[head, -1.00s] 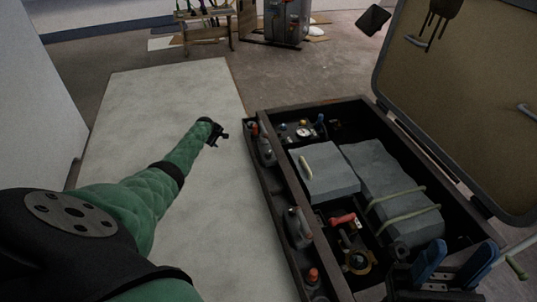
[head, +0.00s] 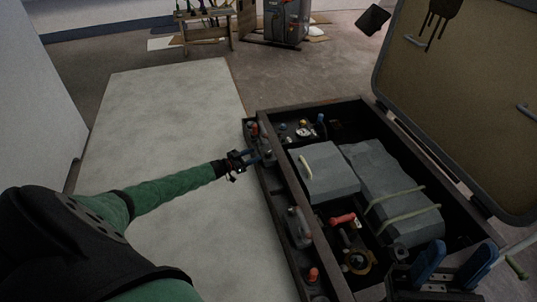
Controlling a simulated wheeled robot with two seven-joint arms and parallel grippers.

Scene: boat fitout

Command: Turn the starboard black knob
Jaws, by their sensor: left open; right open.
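My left gripper (head: 254,158) is open at the left edge of the open dark case. Its blue fingertips point right, at a small fitting (head: 269,154) on the case's left ledge. I cannot tell whether they touch it. This fitting is partly hidden, and I cannot make out for sure which fitting is the starboard black knob. Other fittings on this ledge are a red-topped one (head: 254,129) at the far end, a grey handle-like one (head: 299,226) and an orange-red-topped one (head: 313,275) nearer. My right gripper (head: 452,262) is open, with blue fingers, over the near right corner.
Grey blocks (head: 331,178) with pale straps fill the case's middle. A red-handled part (head: 342,219) and a brass-coloured round part (head: 357,262) lie nearer. The raised lid (head: 465,95) stands on the right. The pale floor panel (head: 170,120) to the left is clear.

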